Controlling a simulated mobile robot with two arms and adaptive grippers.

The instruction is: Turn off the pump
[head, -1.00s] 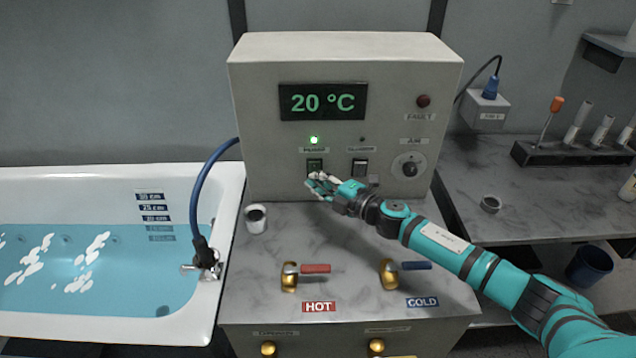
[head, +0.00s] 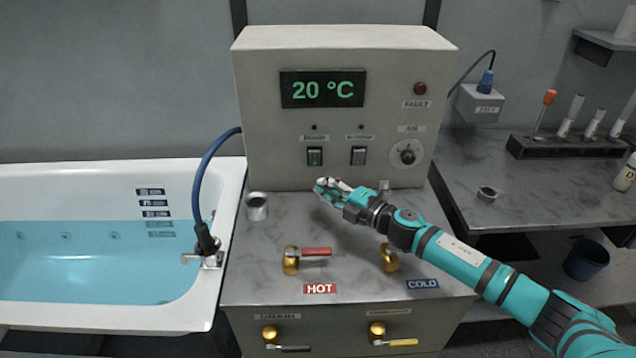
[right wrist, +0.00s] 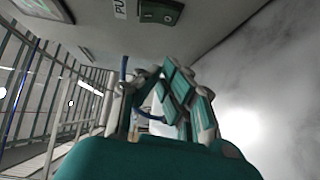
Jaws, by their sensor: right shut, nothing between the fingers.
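The pump switch (head: 315,156) is a green rocker on the front of the beige control box (head: 425,75), under the left small label. It also shows at the top of the right wrist view (right wrist: 160,12). The small lamp (head: 314,127) above it is dark. My right gripper (head: 322,186) is shut and empty, just below and in front of the switch, apart from it. The bath water (head: 90,265) is smooth, with no white foam patches. My left gripper is in neither view.
A dark rocker switch (head: 358,156) sits right of the pump switch. A grey cup (head: 257,207) stands on the counter's left. The red-handled hot valve (head: 291,260) and the cold valve (head: 389,258) are in front. A round knob (head: 407,153) is at the box's right.

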